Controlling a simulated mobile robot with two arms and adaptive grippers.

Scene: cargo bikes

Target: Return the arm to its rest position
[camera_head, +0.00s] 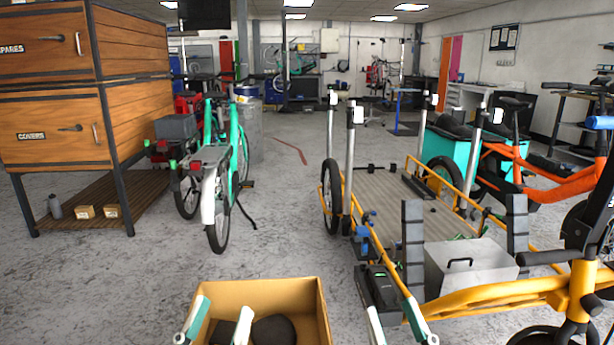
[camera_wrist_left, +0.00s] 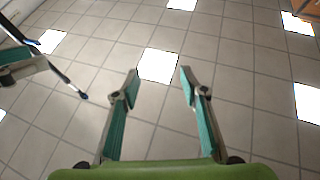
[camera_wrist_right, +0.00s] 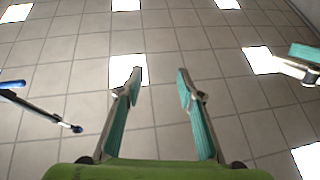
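My left gripper (camera_head: 218,318) is at the bottom of the head view, its two teal-and-grey fingers apart and empty, in front of the cardboard box in the picture. My right gripper (camera_head: 397,320) is also at the bottom, further right, with its fingers apart and nothing between them. Both wrist views look up at the tiled ceiling with bright lamps. The left gripper's fingers (camera_wrist_left: 160,88) and the right gripper's fingers (camera_wrist_right: 159,88) stand apart with only ceiling behind them. Most of both arms is out of the head view.
An open cardboard box (camera_head: 308,290) with dark items is low in front. A yellow cargo bike (camera_head: 490,298) with a grey case (camera_head: 470,272) stands close at right. A teal bike (camera_head: 222,165) and wooden drawers (camera_head: 60,125) stand left. Floor (camera_head: 285,220) between them is clear.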

